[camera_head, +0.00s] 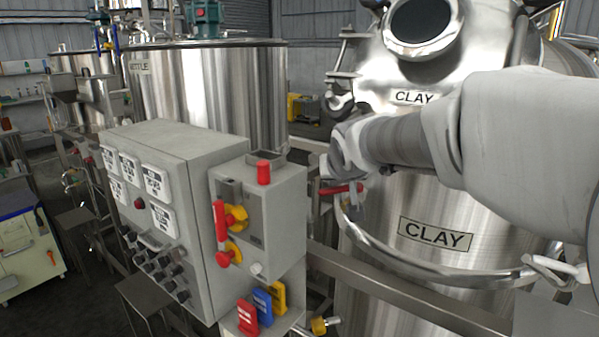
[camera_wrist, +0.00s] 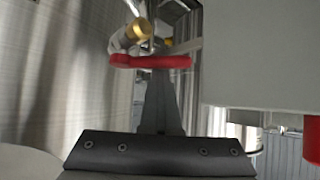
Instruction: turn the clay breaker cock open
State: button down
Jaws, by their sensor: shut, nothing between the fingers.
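The cock's red lever handle (camera_head: 342,188) shows in the head view by the CLAY tank's left side, just below the end of my arm. In the wrist view the red lever (camera_wrist: 150,62) lies crosswise, with a brass fitting (camera_wrist: 140,29) above its left part. My gripper (camera_wrist: 158,74) is shut and empty. Its fingers point up the wrist picture, with their tips at or very near the lever's lower edge. I cannot tell whether they touch it. The cock's body is partly hidden in the head view.
The CLAY tank (camera_head: 440,215) with its curved rail stands close on the right. A grey control box (camera_head: 160,200) and a switch box with red and yellow handles (camera_head: 285,200) stand to the left. A pale box (camera_wrist: 255,60) fills the wrist view's right side.

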aim_at(338, 191)
jog(key=shift+s+d+f+b, duration=0.15)
jog(key=shift+s+d+b, duration=0.45)
jog(key=shift+s, duration=0.1)
jog(key=shift+s+d, duration=0.1)
dwell(0.4)
jog(key=shift+s, duration=0.15)
jog(key=shift+s+a+b, duration=0.35)
jog(key=shift+s+b, duration=0.25)
jog(key=shift+b, duration=0.05)
jog(key=p+v, duration=0.2)
jog(key=v, duration=1.5)
jog(key=s+d+f+g+p, duration=0.3)
jog(key=s+f+g+p, duration=0.2)
jog(key=s+f, duration=0.8)
jog(key=shift+s+f+p, duration=0.15)
jog(key=shift+s+p, duration=0.15)
jog(key=shift+p, duration=0.1)
jog(key=shift+d, duration=0.1)
